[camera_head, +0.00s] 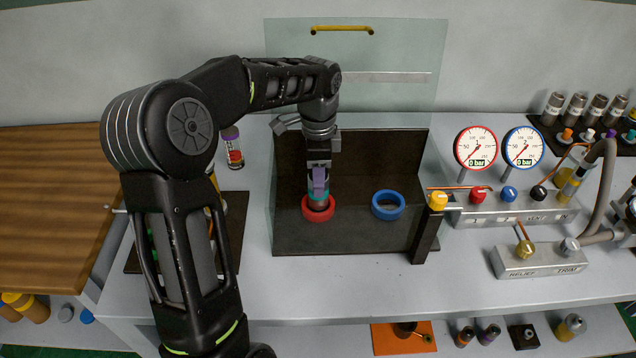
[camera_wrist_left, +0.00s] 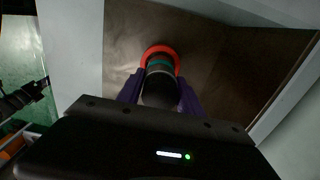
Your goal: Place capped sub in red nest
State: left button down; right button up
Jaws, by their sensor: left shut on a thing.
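My left gripper (camera_head: 318,186) has purple fingers and points down over the red nest (camera_head: 318,214), a red ring on the dark floor of the test bay (camera_head: 350,240). It is shut on the capped sub (camera_head: 318,201), a dark cylinder with a teal band. The sub is upright, and its lower end is at or inside the red ring; I cannot tell if it touches the floor. In the left wrist view the sub (camera_wrist_left: 158,88) stands between the purple fingers with the red nest (camera_wrist_left: 160,52) around its far end. My right gripper is not in view.
A blue ring (camera_head: 388,205) sits to the right in the same bay. A clear shield with a yellow handle (camera_head: 341,30) stands behind. A gauge and valve manifold (camera_head: 510,208) is on the right.

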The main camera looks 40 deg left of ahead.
pick_arm(q)
jog(key=shift+f, duration=1.1)
jog(key=shift+f, duration=0.1)
jog(key=c, duration=0.8)
grip_release()
jog(key=shift+o, duration=0.2)
notch_tip(320, 180, up, 12)
jog(key=shift+r+p, duration=0.1)
jog(key=shift+p, duration=0.3)
